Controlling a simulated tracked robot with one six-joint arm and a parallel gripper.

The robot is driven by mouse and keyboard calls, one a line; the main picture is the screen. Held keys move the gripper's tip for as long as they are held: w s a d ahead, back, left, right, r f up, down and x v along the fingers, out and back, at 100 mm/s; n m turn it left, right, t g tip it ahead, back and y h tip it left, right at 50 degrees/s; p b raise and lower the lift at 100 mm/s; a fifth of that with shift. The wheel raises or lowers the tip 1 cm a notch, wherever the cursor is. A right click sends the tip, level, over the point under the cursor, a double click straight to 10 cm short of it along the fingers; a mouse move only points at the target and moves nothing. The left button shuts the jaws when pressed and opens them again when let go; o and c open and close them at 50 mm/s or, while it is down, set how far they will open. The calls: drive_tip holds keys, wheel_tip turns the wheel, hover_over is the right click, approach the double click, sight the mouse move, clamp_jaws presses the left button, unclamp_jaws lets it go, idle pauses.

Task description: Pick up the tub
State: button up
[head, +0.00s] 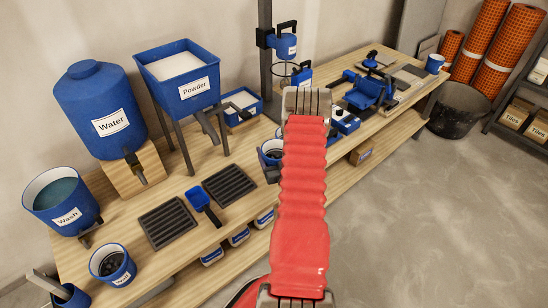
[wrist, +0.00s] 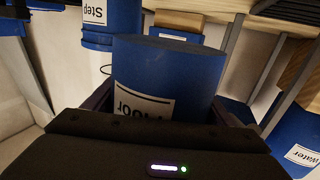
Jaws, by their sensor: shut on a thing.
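A blue tub (wrist: 165,75) with a white label, only partly readable, sits between the dark jaws of my gripper (wrist: 163,105) in the wrist view. The jaws are shut on its sides, and my gripper's dark body hides its near part. In the head view a blue tub with dark contents (head: 266,154) shows just left of my red arm, partly covered by it. It appears to be the same one. My gripper is mostly hidden behind the arm there. I cannot tell whether the tub is clear of the bench.
The wooden bench (head: 130,214) carries a Water tank (head: 97,105), a Powder hopper (head: 178,72), a Wash bucket (head: 62,200), a blue scoop (head: 200,202) and two dark grates (head: 168,222). A dark post (head: 265,60) stands behind the tub. Open floor (head: 430,220) lies at right.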

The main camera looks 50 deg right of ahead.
sight(273, 143)
drive_tip(key=shift+r, duration=1.5)
